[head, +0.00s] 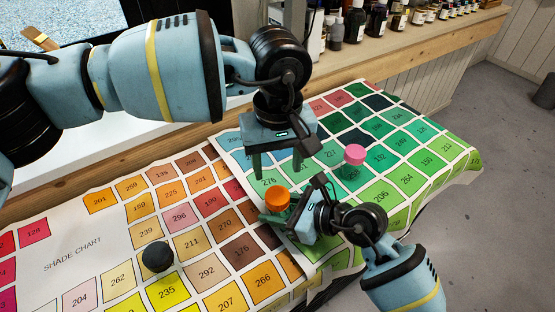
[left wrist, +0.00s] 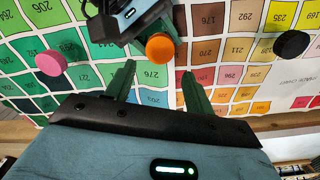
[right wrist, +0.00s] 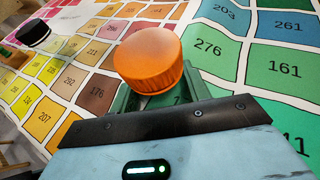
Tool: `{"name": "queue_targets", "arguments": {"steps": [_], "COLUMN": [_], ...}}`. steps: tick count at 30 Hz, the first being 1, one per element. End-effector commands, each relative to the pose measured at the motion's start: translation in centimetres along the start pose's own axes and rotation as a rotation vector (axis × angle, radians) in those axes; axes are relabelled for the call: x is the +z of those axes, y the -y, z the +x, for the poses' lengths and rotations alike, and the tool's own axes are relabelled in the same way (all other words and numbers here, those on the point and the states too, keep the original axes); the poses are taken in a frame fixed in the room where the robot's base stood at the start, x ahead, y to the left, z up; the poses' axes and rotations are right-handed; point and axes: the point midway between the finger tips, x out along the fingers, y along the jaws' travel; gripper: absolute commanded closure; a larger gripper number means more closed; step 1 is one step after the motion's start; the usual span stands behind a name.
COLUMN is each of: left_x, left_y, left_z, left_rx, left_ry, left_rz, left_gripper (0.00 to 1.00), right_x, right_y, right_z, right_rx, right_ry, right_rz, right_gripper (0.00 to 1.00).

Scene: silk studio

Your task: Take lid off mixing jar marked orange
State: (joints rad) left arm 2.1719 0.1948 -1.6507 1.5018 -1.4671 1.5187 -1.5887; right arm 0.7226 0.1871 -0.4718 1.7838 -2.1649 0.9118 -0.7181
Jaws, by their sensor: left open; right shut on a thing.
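The orange-lidded jar (head: 277,197) stands on the shade chart, its round orange lid also in the left wrist view (left wrist: 160,47) and the right wrist view (right wrist: 149,58). My right gripper (head: 278,218) is shut on the jar low down, below the lid. The jar's body is mostly hidden by the lid and fingers. My left gripper (head: 276,172) is open and empty above and just behind the jar, its fingers pointing down. In the left wrist view its two fingers (left wrist: 156,84) are spread apart, with the lid beyond their tips.
A pink-lidded jar (head: 354,154) stands to the right on the green squares. A black-lidded jar (head: 157,257) stands to the left on the yellow squares. Shade chart sheets (head: 90,240) cover the table. Bottles (head: 376,20) line the shelf at the back.

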Motion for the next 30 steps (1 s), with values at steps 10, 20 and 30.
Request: {"name": "queue_targets", "arguments": {"steps": [10,20,30], "left_x": [0.0,0.0,0.0], "left_y": [0.0,0.0,0.0], "left_z": [0.1,3.9,7.5], "left_rx": [0.001,-0.001,0.0], "left_ry": [0.001,0.003,0.002], "left_rz": [0.058,0.057,0.056], "left_gripper": [0.46,0.46,0.46], "right_x": [-0.1,-0.1,-0.1], "right_y": [0.0,0.0,0.0], "right_z": [0.0,0.0,0.0], "right_rx": [0.001,0.001,0.001], "right_ry": [-0.002,-0.002,-0.002], "right_rz": [0.001,0.001,0.001], "right_gripper": [1.0,1.0,1.0]}}
